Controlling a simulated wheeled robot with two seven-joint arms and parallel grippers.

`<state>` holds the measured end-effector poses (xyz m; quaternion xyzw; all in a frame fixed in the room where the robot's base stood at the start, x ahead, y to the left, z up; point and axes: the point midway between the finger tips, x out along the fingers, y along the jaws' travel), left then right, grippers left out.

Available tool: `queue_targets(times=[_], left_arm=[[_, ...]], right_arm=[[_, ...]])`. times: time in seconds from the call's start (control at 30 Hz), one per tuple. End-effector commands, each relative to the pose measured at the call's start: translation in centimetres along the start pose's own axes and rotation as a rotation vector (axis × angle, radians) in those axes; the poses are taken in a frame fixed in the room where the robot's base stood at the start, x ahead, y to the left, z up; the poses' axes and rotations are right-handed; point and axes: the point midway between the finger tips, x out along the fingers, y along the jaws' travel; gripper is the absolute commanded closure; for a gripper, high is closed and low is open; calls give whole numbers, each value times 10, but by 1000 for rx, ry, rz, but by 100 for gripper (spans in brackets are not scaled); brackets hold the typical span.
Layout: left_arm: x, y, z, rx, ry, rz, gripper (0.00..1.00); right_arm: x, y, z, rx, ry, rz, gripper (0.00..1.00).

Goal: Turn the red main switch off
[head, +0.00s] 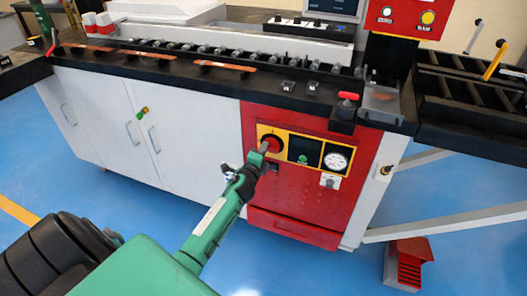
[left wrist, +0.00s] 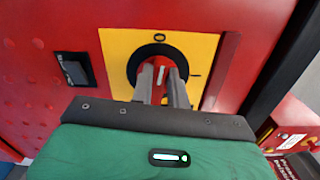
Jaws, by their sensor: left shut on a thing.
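The red main switch (head: 272,144) is a round knob on a yellow plate on the machine's red front panel. In the left wrist view the red switch (left wrist: 162,67) sits in a black ring, with an "O" mark above it and a short dark line to its right. The white line on the knob is near upright, pointing roughly at the "O". My left gripper (head: 263,149) reaches the switch from the front. In the left wrist view its fingers (left wrist: 161,84) are shut on the knob, one on each side. The fingers hide part of the knob.
White cabinet doors (head: 185,120) are to the left. The blue floor in front is mostly clear.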

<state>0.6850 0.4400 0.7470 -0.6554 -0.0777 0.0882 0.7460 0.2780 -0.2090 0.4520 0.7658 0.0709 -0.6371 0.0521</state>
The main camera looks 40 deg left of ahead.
Motion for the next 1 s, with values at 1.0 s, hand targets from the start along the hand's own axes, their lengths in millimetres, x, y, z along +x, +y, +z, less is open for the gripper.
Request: queue_targets(times=[1.0], left_arm=[[0, 4, 0, -146, 0, 2, 62]], right_arm=[[-6, 0, -2, 1, 1, 0, 64]])
